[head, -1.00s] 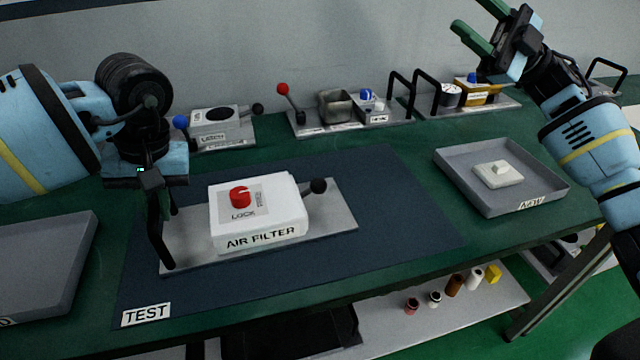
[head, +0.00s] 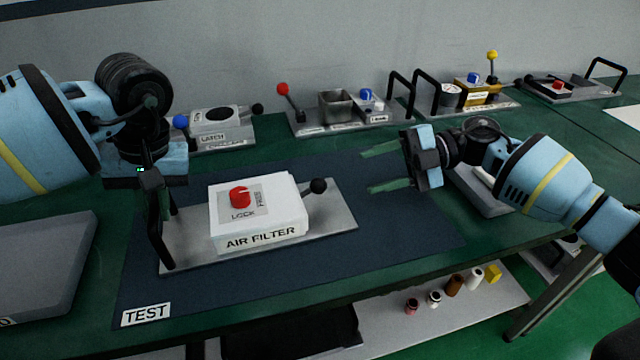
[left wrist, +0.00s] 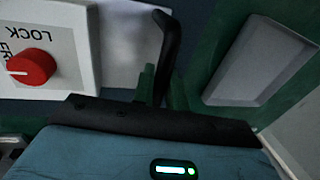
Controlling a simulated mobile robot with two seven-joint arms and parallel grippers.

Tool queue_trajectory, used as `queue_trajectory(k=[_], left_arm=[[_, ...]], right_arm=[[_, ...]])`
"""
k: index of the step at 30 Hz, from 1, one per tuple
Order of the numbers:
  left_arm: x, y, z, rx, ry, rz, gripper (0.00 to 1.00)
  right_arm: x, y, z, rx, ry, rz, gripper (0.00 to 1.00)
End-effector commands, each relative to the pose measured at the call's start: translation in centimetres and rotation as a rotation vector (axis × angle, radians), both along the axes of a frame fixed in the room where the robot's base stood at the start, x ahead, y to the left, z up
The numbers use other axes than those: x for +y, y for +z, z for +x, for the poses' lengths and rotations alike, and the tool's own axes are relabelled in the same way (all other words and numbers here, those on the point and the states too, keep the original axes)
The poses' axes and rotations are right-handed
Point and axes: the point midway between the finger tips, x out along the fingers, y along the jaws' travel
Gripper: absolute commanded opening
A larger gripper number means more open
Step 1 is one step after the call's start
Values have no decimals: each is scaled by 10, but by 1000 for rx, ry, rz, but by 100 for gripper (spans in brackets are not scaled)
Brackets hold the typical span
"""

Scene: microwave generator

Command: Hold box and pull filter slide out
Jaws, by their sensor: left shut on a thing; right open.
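The white air filter box (head: 262,228) sits on a grey base plate (head: 335,220) on the dark test mat. A red knob (head: 239,195) marked LOCK and FREE is on its top. A rod with a black ball (head: 318,186) sticks out of its right side. My left gripper (head: 160,205) is shut on the black handle (head: 160,240) at the plate's left end. The left wrist view shows the handle (left wrist: 166,45) between the green fingers, and the red knob (left wrist: 31,67). My right gripper (head: 377,170) is open and empty, to the right of the ball and apart from it.
A grey tray (head: 45,265) stands at the left. Another tray (head: 490,200) at the right is partly hidden behind my right arm. Several fixtures with levers and handles, such as the latch box (head: 222,125), line the back. The mat around the plate is clear.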

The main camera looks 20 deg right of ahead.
Motion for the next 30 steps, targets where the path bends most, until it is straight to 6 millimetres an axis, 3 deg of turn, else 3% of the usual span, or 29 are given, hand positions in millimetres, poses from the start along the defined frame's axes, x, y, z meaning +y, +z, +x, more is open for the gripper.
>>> queue_trajectory(k=[1,16,22,30], left_arm=[[2,-7,-1,12,1,7,0],[2,-7,-1,12,1,7,0],[2,-7,-1,12,1,7,0],[2,-7,-1,12,1,7,0]], right_arm=[[8,-2,0,1,3,2,49],[90,-20,9,1,2,3,49],[105,-23,11,1,0,2,49],[108,-24,11,1,-1,2,49]])
